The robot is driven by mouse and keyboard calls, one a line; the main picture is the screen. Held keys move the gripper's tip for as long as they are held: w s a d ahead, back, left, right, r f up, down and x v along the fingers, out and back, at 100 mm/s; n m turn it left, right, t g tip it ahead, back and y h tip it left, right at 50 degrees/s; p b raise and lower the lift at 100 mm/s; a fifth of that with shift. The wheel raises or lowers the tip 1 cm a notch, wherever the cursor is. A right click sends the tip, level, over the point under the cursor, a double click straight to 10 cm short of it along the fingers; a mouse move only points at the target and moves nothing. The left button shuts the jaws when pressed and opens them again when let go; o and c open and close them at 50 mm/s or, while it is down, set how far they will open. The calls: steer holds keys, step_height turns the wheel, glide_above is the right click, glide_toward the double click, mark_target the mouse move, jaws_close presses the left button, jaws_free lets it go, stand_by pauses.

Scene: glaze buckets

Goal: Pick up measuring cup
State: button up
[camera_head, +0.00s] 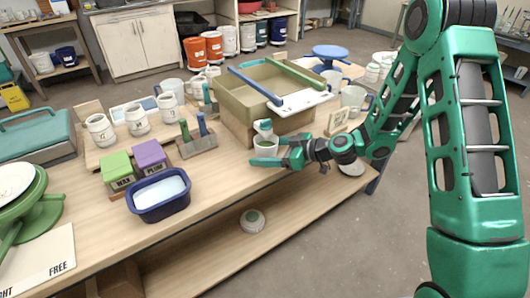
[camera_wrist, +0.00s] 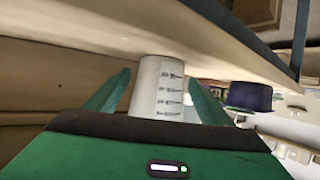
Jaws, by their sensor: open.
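The measuring cup (camera_wrist: 150,85) is white with dark graduation marks on its side. In the wrist view it is between the two green fingers of my gripper (camera_wrist: 158,92), with a gap showing on each side. In the head view the cup (camera_head: 266,149) is at the front edge of the table, in front of the olive bin. My gripper (camera_head: 268,146) is open around it, reaching in from the right with one finger on the far side and one on the near side. The fingers hide part of the cup in the head view.
A dark blue tub (camera_head: 158,212), green and purple blocks and a brush stand (camera_head: 197,147) are to the left. White jars are further back. A shelf runs below the tabletop.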

steer(key=shift+c, duration=0.5)
steer(key=c, duration=1.2)
steer(key=shift+c, duration=0.2)
steer(key=shift+r, duration=0.15)
steer(key=shift+r, duration=0.15)
steer(key=s+d, duration=0.4)
steer(key=d, duration=0.4)
steer(key=s+d, duration=0.3)
steer(key=d, duration=0.5)
steer(key=shift+s, duration=0.4)
